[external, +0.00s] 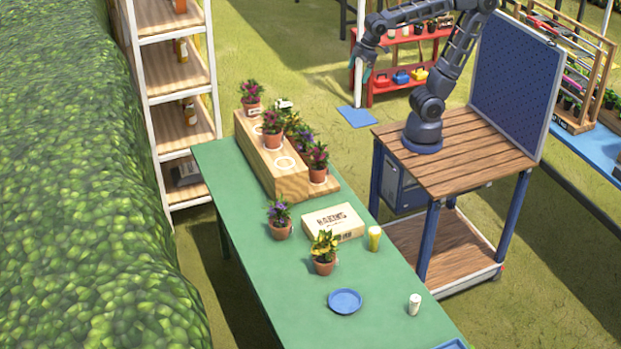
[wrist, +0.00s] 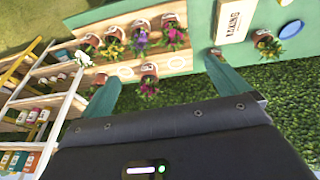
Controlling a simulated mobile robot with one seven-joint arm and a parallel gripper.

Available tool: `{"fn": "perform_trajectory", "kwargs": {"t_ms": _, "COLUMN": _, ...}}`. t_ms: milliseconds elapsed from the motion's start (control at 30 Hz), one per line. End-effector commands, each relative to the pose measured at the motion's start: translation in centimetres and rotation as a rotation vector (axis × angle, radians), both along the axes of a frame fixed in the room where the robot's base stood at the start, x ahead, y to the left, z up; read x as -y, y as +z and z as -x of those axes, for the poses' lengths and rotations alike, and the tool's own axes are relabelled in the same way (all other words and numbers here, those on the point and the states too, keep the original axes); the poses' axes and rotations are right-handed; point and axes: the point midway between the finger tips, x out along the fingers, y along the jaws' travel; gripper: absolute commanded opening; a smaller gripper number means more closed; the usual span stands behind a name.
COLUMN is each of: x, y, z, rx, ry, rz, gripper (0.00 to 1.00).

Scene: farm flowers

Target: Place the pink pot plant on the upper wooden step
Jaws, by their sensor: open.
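A pot plant with pink flowers (external: 318,160) stands upright on the near end of the lower wooden step; it also shows in the wrist view (wrist: 172,35). The upper wooden step (external: 292,181) is on the hedge side. It bears two more pots with pink-magenta flowers, at its far end (external: 252,92) and middle (external: 272,128), with empty white rings between and beyond them. My gripper (external: 362,68) is in the air right of the steps, apart from every pot. In the wrist view its teal fingers (wrist: 165,85) are spread wide with nothing held.
Other pots share the lower step (external: 303,140). On the green table (external: 250,250) are a purple-flowered pot (external: 280,222), a yellow plant (external: 324,252), a carton (external: 333,222), a yellow cup (external: 375,238), a blue plate (external: 345,301) and a white cup (external: 414,304). White shelves (external: 180,75) stand behind.

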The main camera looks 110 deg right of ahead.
Motion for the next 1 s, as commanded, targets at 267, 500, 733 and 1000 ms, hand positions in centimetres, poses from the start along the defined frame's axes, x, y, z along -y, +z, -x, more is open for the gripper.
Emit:
{"fn": "perform_trajectory", "kwargs": {"t_ms": 267, "x": -2.8, "y": -2.6, "z": 7.2, "rx": 0.061, "ry": 0.008, "rz": -0.034, "gripper": 0.99}}
{"fn": "perform_trajectory", "kwargs": {"t_ms": 500, "x": -3.6, "y": -4.1, "z": 9.9, "rx": 0.081, "ry": 0.008, "rz": -0.052, "gripper": 0.99}}
{"fn": "perform_trajectory", "kwargs": {"t_ms": 733, "x": -3.6, "y": -4.2, "z": 10.1, "rx": 0.082, "ry": 0.008, "rz": -0.054, "gripper": 0.99}}
{"fn": "perform_trajectory", "kwargs": {"t_ms": 1000, "x": -3.6, "y": -4.2, "z": 10.0, "rx": 0.082, "ry": 0.008, "rz": -0.054, "gripper": 0.99}}
